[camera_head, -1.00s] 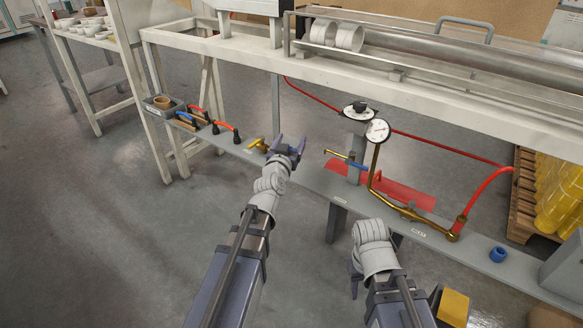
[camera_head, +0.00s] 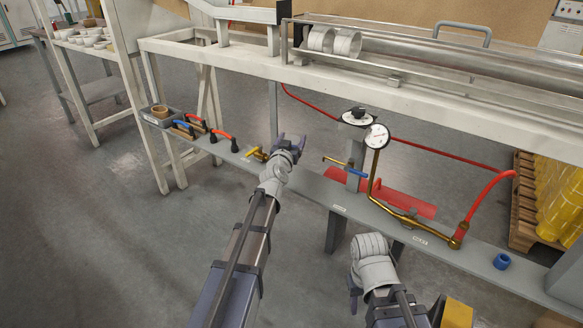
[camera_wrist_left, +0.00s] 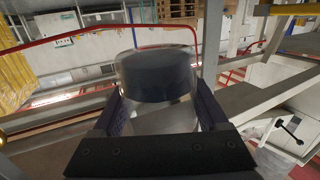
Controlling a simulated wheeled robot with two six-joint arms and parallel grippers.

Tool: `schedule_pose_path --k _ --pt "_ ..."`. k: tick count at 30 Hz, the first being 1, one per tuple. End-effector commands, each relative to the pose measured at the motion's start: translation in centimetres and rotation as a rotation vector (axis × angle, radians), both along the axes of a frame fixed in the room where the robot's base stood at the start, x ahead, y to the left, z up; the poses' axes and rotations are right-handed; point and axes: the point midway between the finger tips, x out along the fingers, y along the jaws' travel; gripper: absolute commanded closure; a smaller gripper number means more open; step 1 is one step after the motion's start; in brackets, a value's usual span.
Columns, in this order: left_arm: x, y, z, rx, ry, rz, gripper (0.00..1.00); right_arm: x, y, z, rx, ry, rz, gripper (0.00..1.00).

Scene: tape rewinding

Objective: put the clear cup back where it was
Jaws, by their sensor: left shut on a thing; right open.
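The clear cup (camera_wrist_left: 158,113) shows large in the left wrist view, between the two fingers of my left gripper (camera_wrist_left: 160,118). It is see-through, with a dark blue band or content in its far part; I cannot tell which. My left gripper is shut on the cup. In the head view my left gripper (camera_head: 290,146) is over the grey shelf (camera_head: 305,187), near a yellow-handled valve, and the cup cannot be made out there. My right gripper (camera_head: 354,298) hangs low in front of the shelf, open, its fingers partly hidden by its own wrist.
A grey tray with a brown cup (camera_head: 160,111) and red and blue-handled tools (camera_head: 221,135) are on the shelf's left. Right of my left gripper are brass piping, a gauge (camera_head: 377,136) and a red sheet (camera_head: 405,205). A blue ring (camera_head: 502,261) sits far right. A white beam runs above.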

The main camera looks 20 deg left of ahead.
Motion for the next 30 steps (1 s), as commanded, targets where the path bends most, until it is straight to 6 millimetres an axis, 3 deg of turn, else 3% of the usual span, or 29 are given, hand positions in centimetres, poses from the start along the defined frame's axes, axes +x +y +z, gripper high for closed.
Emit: schedule_pose_path --k 1,6,14,24,30 --pt "0.0 0.0 -1.7 0.0 0.0 0.0 0.91 0.0 0.0 -1.7 0.0 0.0 -0.001 0.55" --pt "0.0 0.0 -3.9 0.0 0.0 0.0 0.91 0.0 0.0 -4.0 0.0 -0.001 -0.007 0.55" --pt "0.0 0.0 -4.2 0.0 0.0 0.0 0.91 0.0 0.0 -4.2 0.0 -0.001 -0.01 0.55" --pt "0.0 0.0 -7.8 0.0 0.0 0.0 0.91 0.0 0.0 -7.8 0.0 -0.003 -0.016 0.55" --pt "0.0 0.0 -7.7 0.0 0.0 0.0 0.91 0.0 0.0 -7.7 0.0 -0.003 -0.016 0.55"
